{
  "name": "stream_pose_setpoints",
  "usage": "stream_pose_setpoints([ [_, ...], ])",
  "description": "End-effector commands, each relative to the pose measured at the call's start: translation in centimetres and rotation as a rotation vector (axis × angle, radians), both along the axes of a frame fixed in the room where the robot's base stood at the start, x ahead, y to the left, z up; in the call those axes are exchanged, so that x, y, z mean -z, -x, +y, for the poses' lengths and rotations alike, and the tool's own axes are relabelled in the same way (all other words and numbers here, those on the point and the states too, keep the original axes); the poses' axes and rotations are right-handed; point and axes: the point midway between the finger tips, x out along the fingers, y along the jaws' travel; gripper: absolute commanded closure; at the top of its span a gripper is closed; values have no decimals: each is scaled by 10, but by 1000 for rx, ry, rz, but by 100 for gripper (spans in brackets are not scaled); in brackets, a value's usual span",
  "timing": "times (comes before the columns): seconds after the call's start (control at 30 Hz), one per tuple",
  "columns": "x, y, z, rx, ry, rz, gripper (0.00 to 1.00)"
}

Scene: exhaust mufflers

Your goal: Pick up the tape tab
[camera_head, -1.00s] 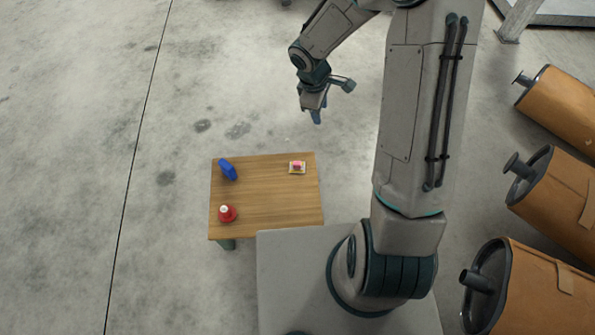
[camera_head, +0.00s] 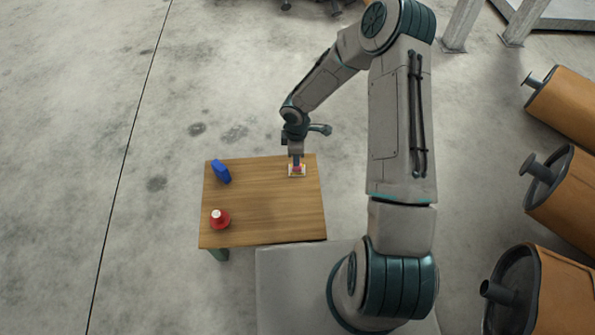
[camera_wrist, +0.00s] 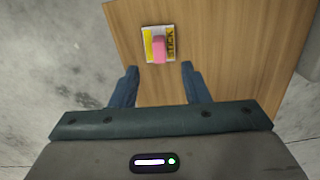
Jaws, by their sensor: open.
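The tape tab looks like a small pink piece (camera_wrist: 159,48) on a white and yellow printed card (camera_wrist: 147,56), lying on the wooden table. The card also shows near the table's far right corner in the head view (camera_head: 297,174). My gripper (camera_wrist: 158,78) is open and empty, its two fingers apart on either side of the line to the pink piece. In the head view my gripper (camera_head: 296,164) points down at the card and partly covers it. I cannot tell the exact height of the fingertips above the table.
On the wooden table (camera_head: 262,207) a blue object (camera_head: 221,172) lies at the far left and a red object with a light top (camera_head: 219,219) stands at the near left. The table's middle is clear. Large brown mufflers (camera_head: 566,197) lie at the right.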

Motion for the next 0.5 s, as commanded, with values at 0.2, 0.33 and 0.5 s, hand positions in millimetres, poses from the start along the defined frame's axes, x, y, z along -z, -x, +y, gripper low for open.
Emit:
stream_pose_setpoints([
  [0.2,22,0,0,1,0,-1,58],
  [0.33,28,0,0,2,0,0,58],
  [0.5,49,0,-1,2,0,1,58],
])
